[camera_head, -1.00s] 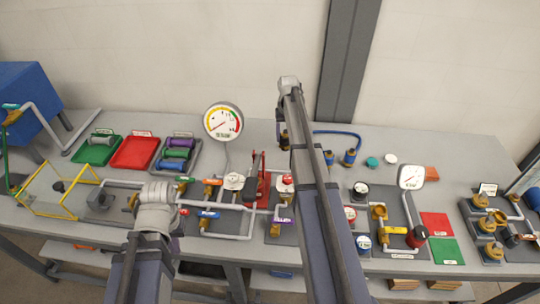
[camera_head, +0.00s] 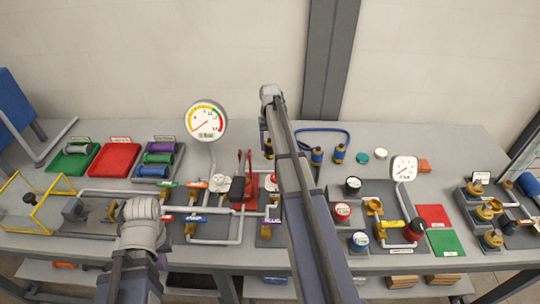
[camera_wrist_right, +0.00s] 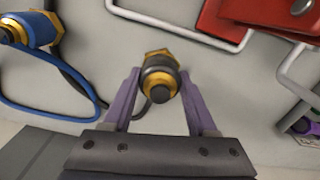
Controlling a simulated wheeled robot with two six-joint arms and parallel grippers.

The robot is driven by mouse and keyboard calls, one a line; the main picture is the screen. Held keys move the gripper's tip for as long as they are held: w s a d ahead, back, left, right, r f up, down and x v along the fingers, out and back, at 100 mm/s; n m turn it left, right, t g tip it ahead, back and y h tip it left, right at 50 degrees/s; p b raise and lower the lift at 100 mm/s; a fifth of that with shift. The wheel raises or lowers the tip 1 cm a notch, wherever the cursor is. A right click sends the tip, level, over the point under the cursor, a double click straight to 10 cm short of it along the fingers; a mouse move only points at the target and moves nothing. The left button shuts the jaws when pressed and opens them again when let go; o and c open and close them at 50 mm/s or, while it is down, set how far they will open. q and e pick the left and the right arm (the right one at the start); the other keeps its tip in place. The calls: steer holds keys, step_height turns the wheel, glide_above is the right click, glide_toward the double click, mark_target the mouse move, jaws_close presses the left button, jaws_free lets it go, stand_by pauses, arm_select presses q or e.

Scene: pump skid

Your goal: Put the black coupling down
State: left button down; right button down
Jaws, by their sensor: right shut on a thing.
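The black coupling (camera_wrist_right: 160,80), with brass collars, is between the two purple fingers of my right gripper (camera_wrist_right: 160,88) in the right wrist view. The gripper is shut on it. In the head view the black coupling (camera_head: 268,149) shows just left of my right forearm, near the back of the bench; the fingers there are hidden. I cannot tell whether it touches the bench top. My left arm's wrist shows at lower left, but its gripper fingers are not visible.
Blue couplings (camera_head: 317,155) with a blue hose (camera_head: 325,131) stand to the right of the black one. A red hand-lever stand (camera_head: 248,185) is to its lower left. A large gauge (camera_head: 206,121) rises further left. Bare bench lies behind the hand-lever stand.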

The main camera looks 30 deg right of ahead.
mark_target(270, 151)
steer(key=shift+f+b, duration=1.8)
steer(key=shift+f, duration=0.25)
steer(key=shift+c, duration=1)
jaws_free()
steer(key=shift+r, duration=0.1)
steer(key=shift+r, duration=0.1)
step_height(270, 151, up, 12)
steer(key=p, duration=1.2)
steer(key=shift+r, duration=0.15)
